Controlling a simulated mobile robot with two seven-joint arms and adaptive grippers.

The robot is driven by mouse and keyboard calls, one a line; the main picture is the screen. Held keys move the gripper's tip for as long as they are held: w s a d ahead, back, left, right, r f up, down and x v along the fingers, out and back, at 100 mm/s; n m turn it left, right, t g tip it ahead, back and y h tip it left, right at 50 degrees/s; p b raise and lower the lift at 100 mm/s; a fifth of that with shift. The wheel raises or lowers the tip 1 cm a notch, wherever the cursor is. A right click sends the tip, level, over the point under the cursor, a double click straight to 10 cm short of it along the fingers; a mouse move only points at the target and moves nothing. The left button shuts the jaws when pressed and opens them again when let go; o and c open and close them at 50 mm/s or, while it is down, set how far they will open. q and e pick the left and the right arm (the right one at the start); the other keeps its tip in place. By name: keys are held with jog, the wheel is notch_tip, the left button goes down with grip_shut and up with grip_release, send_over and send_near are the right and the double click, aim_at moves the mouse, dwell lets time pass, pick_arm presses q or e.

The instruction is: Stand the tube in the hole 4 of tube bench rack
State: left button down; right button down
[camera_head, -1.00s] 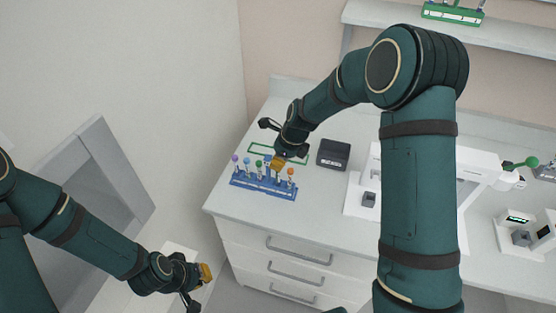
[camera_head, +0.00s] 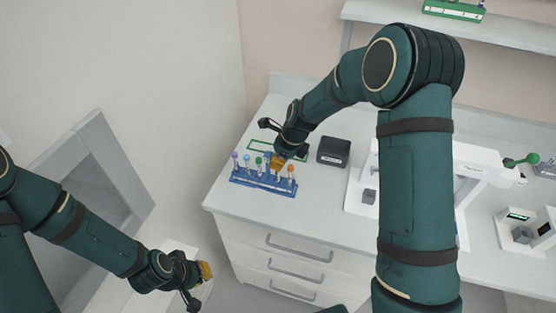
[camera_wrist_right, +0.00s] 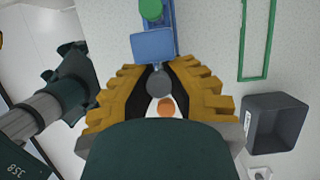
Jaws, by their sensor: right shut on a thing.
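The blue tube bench rack (camera_head: 262,188) stands on the bench near its front left corner. It holds a row of tubes with purple, blue, green and orange caps. My right gripper (camera_head: 277,160) is over the rack, between the green-capped tube (camera_head: 258,162) and the orange-capped tube (camera_head: 291,170). In the right wrist view it is shut on a tube with a dark grey round top (camera_wrist_right: 158,84). The gripper hides the tube's lower end, so I cannot tell whether it is in a hole. My left gripper (camera_head: 204,272) is low at the left, away from the rack; its fingertips are unclear.
A green rectangular outline (camera_head: 262,145) lies behind the rack. A dark grey box (camera_head: 333,152) stands to the rack's right, with white equipment (camera_head: 356,197) further right. A shelf at the back carries a green rack (camera_head: 453,12). The bench's front edge is close to the rack.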

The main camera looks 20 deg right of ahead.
jog(key=shift+f, duration=0.15)
jog(key=shift+f, duration=0.35)
jog(key=shift+f+b, duration=0.15)
jog(key=shift+b, duration=0.15)
jog(key=c, duration=1)
grip_release()
jog(key=v, duration=1.2)
